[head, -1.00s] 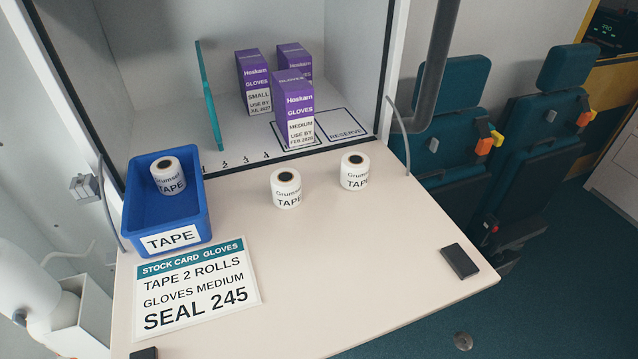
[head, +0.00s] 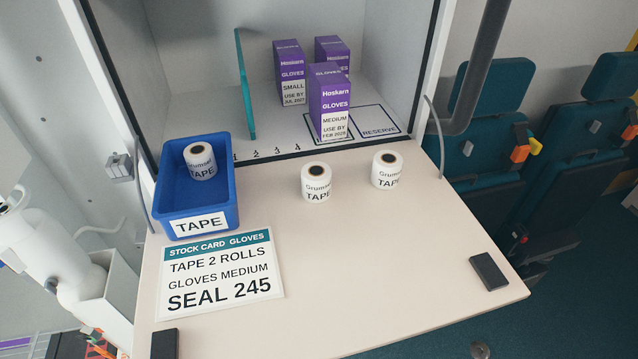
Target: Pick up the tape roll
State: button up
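One white tape roll (head: 317,183) stands upright on the pale fold-down table, near its back middle. A second tape roll (head: 387,171) stands upright to its right, apart from it. A third tape roll (head: 200,162) is inside the blue bin (head: 196,216) labelled TAPE at the table's back left. All three are printed "Grumset TAPE" or similar and show a dark core on top. My gripper is not in view.
The stock card (head: 220,275) lies in front of the bin and reads TAPE 2 ROLLS, GLOVES MEDIUM, SEAL 245. Purple glove boxes (head: 329,105) and a teal divider (head: 245,85) stand in the cabinet behind. A dark block (head: 488,272) is at the table's right. The table's front middle is clear.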

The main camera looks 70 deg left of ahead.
aim_at(316, 177)
jog(key=k, duration=1)
jog(key=u, duration=3)
